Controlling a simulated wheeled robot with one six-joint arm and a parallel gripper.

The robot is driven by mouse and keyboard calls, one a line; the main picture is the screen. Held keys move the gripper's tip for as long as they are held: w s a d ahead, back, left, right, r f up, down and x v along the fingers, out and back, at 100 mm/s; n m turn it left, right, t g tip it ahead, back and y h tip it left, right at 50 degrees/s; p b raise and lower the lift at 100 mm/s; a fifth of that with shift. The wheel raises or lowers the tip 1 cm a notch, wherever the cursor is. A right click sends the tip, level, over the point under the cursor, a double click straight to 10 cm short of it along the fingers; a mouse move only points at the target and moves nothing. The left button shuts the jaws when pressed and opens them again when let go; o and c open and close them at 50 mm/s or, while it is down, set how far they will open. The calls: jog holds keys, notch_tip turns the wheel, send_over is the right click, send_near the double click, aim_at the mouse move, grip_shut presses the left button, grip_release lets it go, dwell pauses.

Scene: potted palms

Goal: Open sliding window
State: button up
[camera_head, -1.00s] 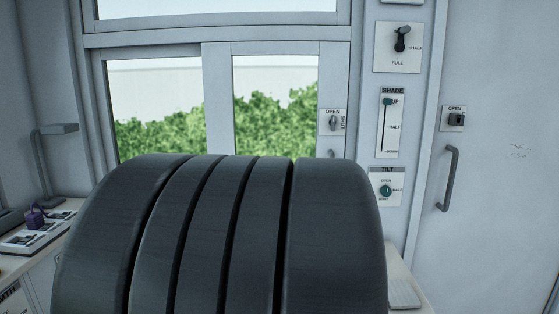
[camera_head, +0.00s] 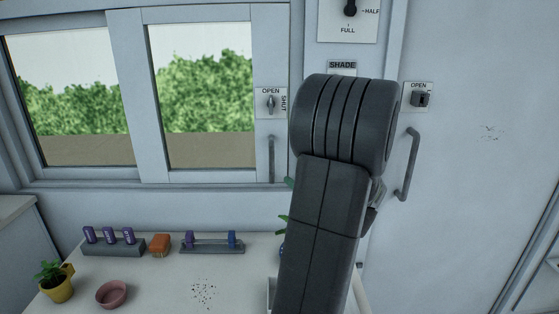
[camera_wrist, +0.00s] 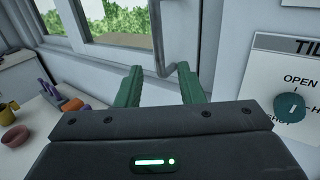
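The sliding window (camera_head: 147,97) has its right sash against the right side of the frame. A vertical grey bar handle (camera_head: 271,158) is on that sash's right stile, and also shows in the wrist view (camera_wrist: 163,40). Above it a small latch knob (camera_head: 270,103) stands roughly upright between OPEN and SHUT labels. My gripper (camera_wrist: 160,78) is open and empty, with two green fingers apart. The handle's lower end appears near the right finger; I cannot tell if they touch. In the head view my arm hides most of the gripper.
A tilt dial (camera_wrist: 289,108) is on the wall close at right. The shelf (camera_head: 215,262) below holds a purple-topped rack (camera_head: 114,243), an orange block (camera_head: 160,245), a pink bowl (camera_head: 111,294) and a potted plant (camera_head: 55,283). A door handle (camera_head: 408,165) stands right of my arm.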

aim_at(273, 165)
jog(key=p+x, duration=0.2)
jog(key=x, duration=1.1)
jog(key=shift+s+a, duration=0.1)
jog(key=shift+a, duration=0.05)
grip_shut()
